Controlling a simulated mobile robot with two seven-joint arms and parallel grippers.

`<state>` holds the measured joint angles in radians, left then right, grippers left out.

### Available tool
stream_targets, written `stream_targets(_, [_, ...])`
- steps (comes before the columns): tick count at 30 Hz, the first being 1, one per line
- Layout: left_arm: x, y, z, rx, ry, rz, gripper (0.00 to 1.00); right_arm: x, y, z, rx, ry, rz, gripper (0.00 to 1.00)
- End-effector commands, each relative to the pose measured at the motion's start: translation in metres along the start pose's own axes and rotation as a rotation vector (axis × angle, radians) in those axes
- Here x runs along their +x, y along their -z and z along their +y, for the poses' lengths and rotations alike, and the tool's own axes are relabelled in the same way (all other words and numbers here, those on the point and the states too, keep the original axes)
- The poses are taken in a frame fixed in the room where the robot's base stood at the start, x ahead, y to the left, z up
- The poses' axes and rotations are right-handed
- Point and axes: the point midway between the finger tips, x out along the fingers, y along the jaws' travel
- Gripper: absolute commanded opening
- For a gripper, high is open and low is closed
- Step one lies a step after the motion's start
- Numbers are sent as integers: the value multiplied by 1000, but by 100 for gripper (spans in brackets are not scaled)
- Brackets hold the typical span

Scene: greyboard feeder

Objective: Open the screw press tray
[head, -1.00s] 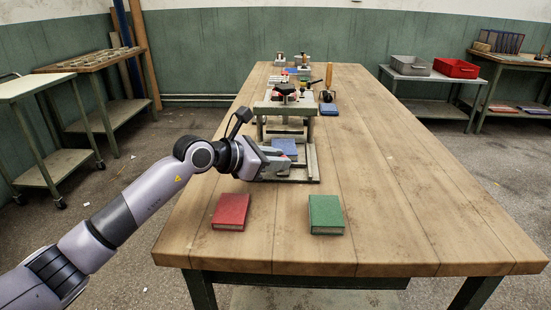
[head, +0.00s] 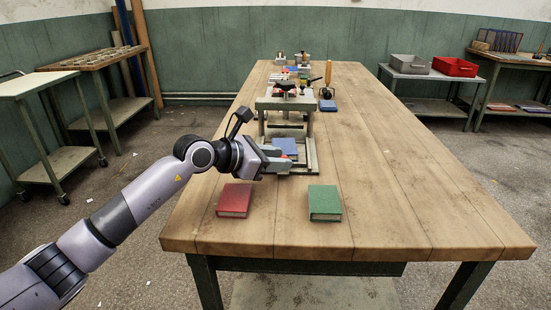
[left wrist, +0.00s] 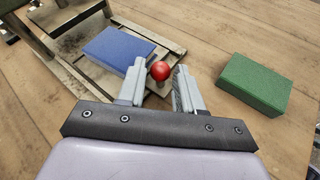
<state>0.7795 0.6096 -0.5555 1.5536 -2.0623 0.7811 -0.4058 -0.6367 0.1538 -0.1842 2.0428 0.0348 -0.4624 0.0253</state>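The screw press (head: 286,103) stands on the table with its frame open below. Its tray (left wrist: 92,69) sticks out at the front and carries a blue book, which shows in the head view (head: 285,146) and the left wrist view (left wrist: 119,47). A red ball knob (left wrist: 160,70) is at the tray's front edge. My left gripper (head: 286,163) is low in front of the press. In the left wrist view its fingers (left wrist: 160,82) are apart, one on each side of the knob; I cannot tell whether they touch it. My right gripper is out of view.
A red book (head: 234,201) and a green book (head: 325,203) lie near the table's front edge, close to my left arm. More tools and another blue book (head: 327,105) are farther back. The right half of the table (head: 420,180) is clear.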

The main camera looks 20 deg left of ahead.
Motion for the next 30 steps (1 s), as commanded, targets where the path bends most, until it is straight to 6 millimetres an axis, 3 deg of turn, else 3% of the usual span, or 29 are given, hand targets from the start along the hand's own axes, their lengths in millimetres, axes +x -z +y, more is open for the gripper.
stream_targets(5, [-10, 0, 1, 0, -2, 0, 35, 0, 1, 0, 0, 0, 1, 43])
stream_targets(18, [-66, 1, 1, 0, -1, 1, 35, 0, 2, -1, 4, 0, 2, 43])
stream_targets(30, [-72, 0, 0, 0, 0, 0, 35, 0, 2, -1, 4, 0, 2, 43])
